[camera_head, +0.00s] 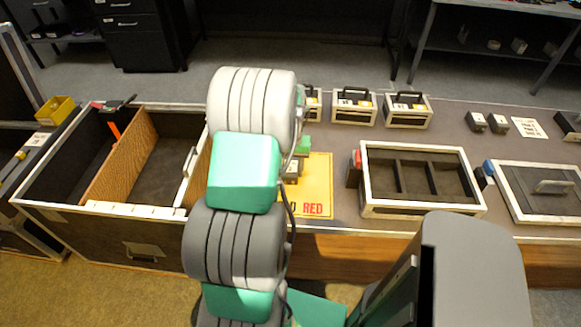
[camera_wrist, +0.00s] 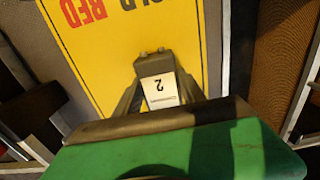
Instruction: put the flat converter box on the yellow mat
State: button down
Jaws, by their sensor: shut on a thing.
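The yellow mat (camera_head: 320,180) lies on the bench right of my arm, its left part hidden behind the arm; red lettering shows on it. It also fills the upper middle of the wrist view (camera_wrist: 115,45). In the head view the gripper is mostly hidden behind my arm.
An open case with brown dividers (camera_head: 125,165) stands left of the mat. A divided tray (camera_head: 385,208) stands right of it, with a lidded case (camera_head: 545,205) beyond. Several handled boxes (camera_head: 354,107) line the back of the bench. Small dark blocks (camera_head: 476,122) sit back right.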

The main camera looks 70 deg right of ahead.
jog(key=shift+f, duration=0.15)
jog(key=c, duration=0.7)
grip_release()
